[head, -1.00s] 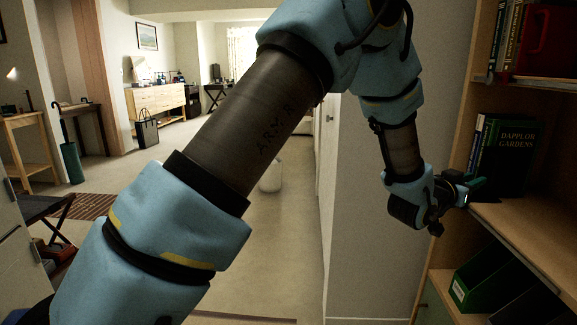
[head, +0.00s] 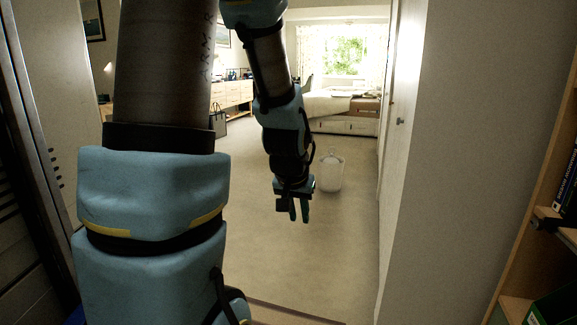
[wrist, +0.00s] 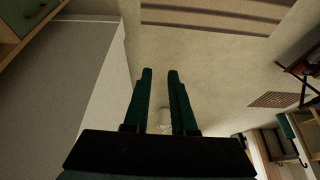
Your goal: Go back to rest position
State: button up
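My gripper (head: 299,212) hangs from my arm in the middle of the head view, fingers pointing down over the carpet. Its two dark green fingers show in the wrist view (wrist: 160,76) with a gap between them and nothing held. The gripper is clear of the shelves and the walls. My arm is bent, with its large upper link filling the left of the head view.
A white lidded basket (head: 330,174) stands on the carpet beyond my gripper. A bed (head: 343,106) is under the far window. A wall corner (head: 470,150) and a bookshelf (head: 545,225) are at the right. The carpet (head: 310,265) between is clear.

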jog(key=s+a+n+g+y, duration=0.1)
jog(key=s+a+n+g, duration=0.2)
jog(key=s+a, duration=0.55)
notch_tip(320, 180, up, 13)
jog(key=p, duration=1.3)
jog(key=shift+s+a, duration=0.2)
jog(key=shift+a, duration=0.2)
jog(key=shift+f, duration=0.1)
dwell(0.4)
